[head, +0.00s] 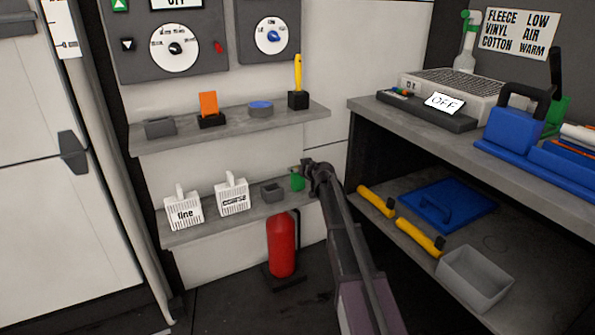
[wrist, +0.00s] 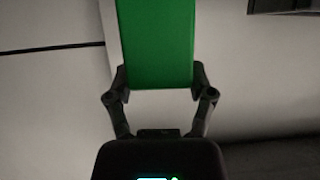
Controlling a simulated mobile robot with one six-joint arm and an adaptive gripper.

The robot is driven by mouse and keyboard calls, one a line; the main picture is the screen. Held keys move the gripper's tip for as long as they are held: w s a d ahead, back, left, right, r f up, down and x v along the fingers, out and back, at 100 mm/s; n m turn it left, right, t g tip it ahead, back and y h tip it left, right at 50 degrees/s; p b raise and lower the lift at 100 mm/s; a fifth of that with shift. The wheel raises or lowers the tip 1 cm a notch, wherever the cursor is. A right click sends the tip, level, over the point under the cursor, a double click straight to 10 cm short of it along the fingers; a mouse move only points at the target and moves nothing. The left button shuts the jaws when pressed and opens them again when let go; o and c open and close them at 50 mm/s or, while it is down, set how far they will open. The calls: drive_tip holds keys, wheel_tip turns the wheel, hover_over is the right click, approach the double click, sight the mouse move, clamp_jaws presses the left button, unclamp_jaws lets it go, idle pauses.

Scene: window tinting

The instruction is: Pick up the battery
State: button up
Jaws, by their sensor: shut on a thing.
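The battery appears to be the plain green block (wrist: 157,40) that fills the upper middle of the wrist view. My gripper (wrist: 160,78) is shut on its near end, with one finger at each side. In the head view, the green block (head: 297,182) is at the right end of the lower wall shelf, partly hidden by my gripper (head: 306,171). I cannot tell whether it touches the shelf.
The lower shelf (head: 220,222) also holds two white baskets (head: 232,194) and a small grey box (head: 272,192). A red fire extinguisher (head: 282,245) stands below. To the right, a workbench (head: 380,115) has yellow-handled tools (head: 419,237) and a grey bin (head: 474,279) on its lower level.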

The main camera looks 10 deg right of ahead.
drive_tip(key=shift+r+p, duration=1.45)
drive_tip(key=shift+r, duration=0.2)
drive_tip(key=s+d+r+p, duration=0.1)
drive_tip(key=s, duration=1.5)
drive_tip(key=shift+r+p, duration=0.25)
drive_tip(key=shift+p, duration=0.05)
